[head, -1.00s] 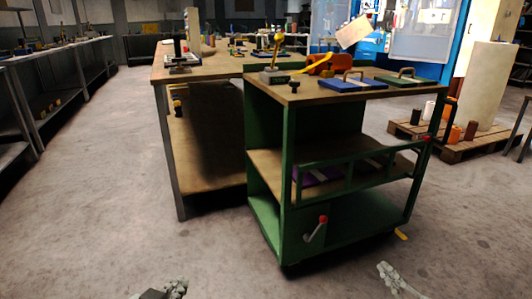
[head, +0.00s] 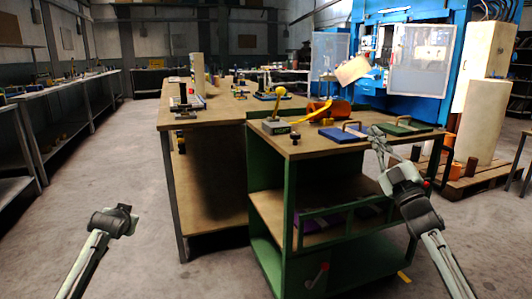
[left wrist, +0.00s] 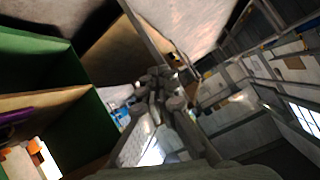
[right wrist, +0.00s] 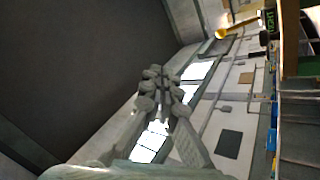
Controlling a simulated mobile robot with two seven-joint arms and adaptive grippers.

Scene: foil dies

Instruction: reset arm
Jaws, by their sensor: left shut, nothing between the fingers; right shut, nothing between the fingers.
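My right gripper (head: 378,143) is raised in front of the right part of the green cart's top, near the green die. It is shut and empty, as the right wrist view (right wrist: 163,92) also shows. My left gripper (head: 127,212) is in the open floor area left of the cart and workbench. It points away from the head camera, and its fingers are hard to see there. In the left wrist view my left gripper (left wrist: 157,85) is shut with nothing between its fingers.
The green cart (head: 272,205) stands ahead, with a blue die (head: 342,134), a green die (head: 404,127) and a yellow-knobbed lever device (head: 277,122) on top. A wooden workbench (head: 215,116) adjoins it. A pallet (head: 470,184) is at right. Floor at left is clear.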

